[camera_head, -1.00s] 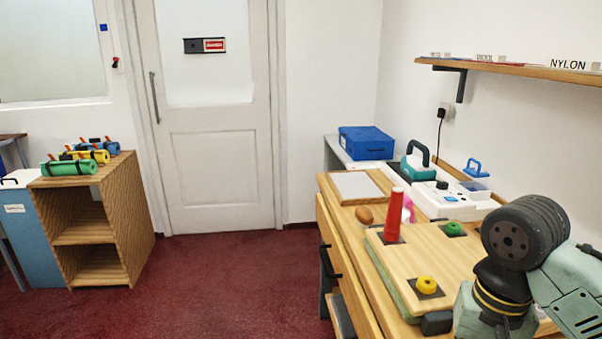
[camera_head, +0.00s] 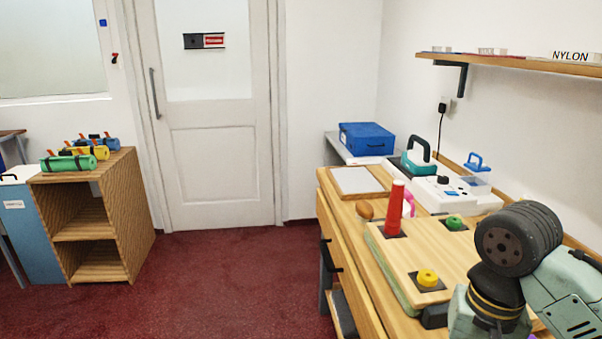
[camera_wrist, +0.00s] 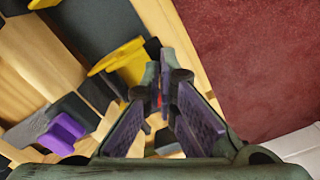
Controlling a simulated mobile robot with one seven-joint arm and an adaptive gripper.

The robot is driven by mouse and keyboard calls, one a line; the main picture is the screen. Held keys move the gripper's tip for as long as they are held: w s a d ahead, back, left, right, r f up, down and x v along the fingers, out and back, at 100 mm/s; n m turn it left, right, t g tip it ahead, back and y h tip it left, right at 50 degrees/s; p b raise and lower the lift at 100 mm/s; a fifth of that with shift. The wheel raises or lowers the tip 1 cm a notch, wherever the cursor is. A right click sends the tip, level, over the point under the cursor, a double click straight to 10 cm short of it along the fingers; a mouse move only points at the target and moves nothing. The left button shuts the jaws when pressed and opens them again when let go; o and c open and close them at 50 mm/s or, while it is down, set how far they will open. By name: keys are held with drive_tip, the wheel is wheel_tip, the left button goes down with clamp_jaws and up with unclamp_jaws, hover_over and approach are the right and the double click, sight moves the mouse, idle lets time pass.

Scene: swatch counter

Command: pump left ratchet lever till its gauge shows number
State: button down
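In the wrist view, a yellow lever-like piece (camera_wrist: 122,58) stands just beyond and to the left of my fingers. A purple piece (camera_wrist: 63,133) on a dark grey mount sits further left and lower. I cannot tell from the frames which of them is the left ratchet lever. My gripper (camera_wrist: 160,105) has purple-padded fingers with a gap between them, and nothing is seen held. A small red bit shows between the fingers. No gauge number is readable. In the head view, my arm hides the near part of the bench.
The red floor (camera_head: 230,285) left of the bench is clear.

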drive_tip(key=shift+d+r+p, duration=0.2)
drive_tip(key=shift+r+p, duration=0.6)
drive_tip(key=shift+p, duration=0.25)
drive_tip(key=shift+w+d+r, duration=0.1)
drive_tip(key=shift+d+r, duration=0.1)
drive_tip(key=shift+r, duration=0.4)
drive_tip(key=shift+f, duration=0.1)
drive_tip(key=shift+a+f+b, duration=0.2)
drive_tip(key=shift+f+b, duration=0.3)
drive_tip(key=shift+f, duration=0.25)
drive_tip(key=shift+a+f+b, duration=0.2)
drive_tip(key=shift+f+b, duration=0.3)
drive_tip(key=shift+f, duration=0.25)
drive_tip(key=shift+d+r+p, duration=0.25)
drive_tip(key=shift+r+p, duration=0.9)
drive_tip(key=shift+d+r+b, duration=0.2)
drive_tip(key=shift+r+b, duration=0.1)
drive_tip(key=shift+r, duration=0.2)
